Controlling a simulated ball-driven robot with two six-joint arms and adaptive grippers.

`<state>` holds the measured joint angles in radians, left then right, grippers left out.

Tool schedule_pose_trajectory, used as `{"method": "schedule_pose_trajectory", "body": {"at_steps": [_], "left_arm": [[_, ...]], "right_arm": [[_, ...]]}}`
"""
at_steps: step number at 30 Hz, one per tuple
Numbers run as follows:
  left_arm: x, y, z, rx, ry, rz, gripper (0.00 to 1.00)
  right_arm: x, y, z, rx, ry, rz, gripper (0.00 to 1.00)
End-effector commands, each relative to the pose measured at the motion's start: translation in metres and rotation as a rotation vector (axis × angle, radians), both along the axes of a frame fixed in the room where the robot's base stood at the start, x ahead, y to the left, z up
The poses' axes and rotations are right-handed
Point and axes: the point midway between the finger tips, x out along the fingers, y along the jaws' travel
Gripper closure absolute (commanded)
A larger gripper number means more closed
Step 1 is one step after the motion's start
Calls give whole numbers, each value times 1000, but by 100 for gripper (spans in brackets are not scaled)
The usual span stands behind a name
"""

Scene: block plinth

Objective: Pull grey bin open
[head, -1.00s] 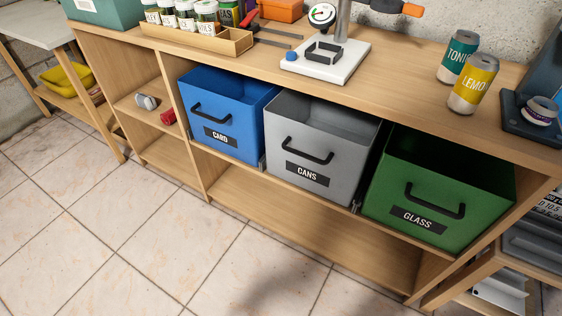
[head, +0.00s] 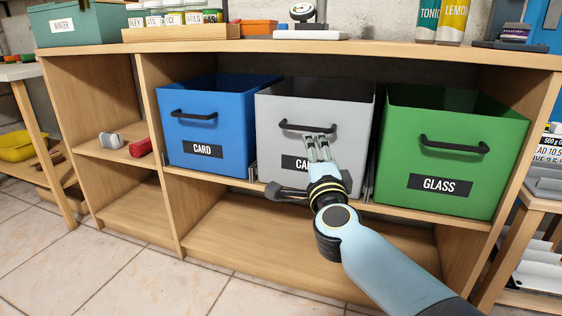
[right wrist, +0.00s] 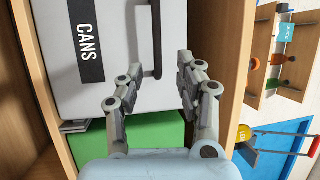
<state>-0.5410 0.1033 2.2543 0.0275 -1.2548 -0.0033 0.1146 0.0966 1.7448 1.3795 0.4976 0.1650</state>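The grey bin (head: 345,115), labelled CANS, sits in the middle of the shelf row between the blue and green bins. Its black handle (head: 307,127) is on the upper front, and my gripper partly covers the label. My right gripper (head: 318,147) is in front of the bin, just below the handle in the picture. In the right wrist view, the grey bin (right wrist: 110,20) appears turned sideways. The gripper's fingers (right wrist: 155,80) are spread and empty, with the handle (right wrist: 153,45) ahead, in line with the gap between them. My left gripper is not in view.
The blue CARD bin (head: 215,125) is on the left and the green GLASS bin (head: 440,155) on the right, both close beside the grey one. The wooden worktop (head: 380,50) overhangs the bins. The lower shelf (head: 255,225) is empty.

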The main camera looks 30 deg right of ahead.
Motion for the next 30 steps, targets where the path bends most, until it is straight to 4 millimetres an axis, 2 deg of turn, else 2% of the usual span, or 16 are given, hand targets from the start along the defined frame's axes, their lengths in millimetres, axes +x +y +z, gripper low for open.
{"method": "schedule_pose_trajectory", "body": {"at_steps": [1,4,8,15,21,30], "left_arm": [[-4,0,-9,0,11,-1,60],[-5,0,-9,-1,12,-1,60],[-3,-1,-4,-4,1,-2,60],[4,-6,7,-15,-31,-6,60],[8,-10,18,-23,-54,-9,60],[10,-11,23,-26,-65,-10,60]], "right_arm": [[2,0,-8,-1,2,1,64],[8,-2,-6,-2,-2,1,64],[23,-10,0,-3,-5,1,64],[66,-31,5,-4,-1,1,64],[91,-44,10,-4,0,2,64],[98,-48,14,-4,0,1,64]]}}
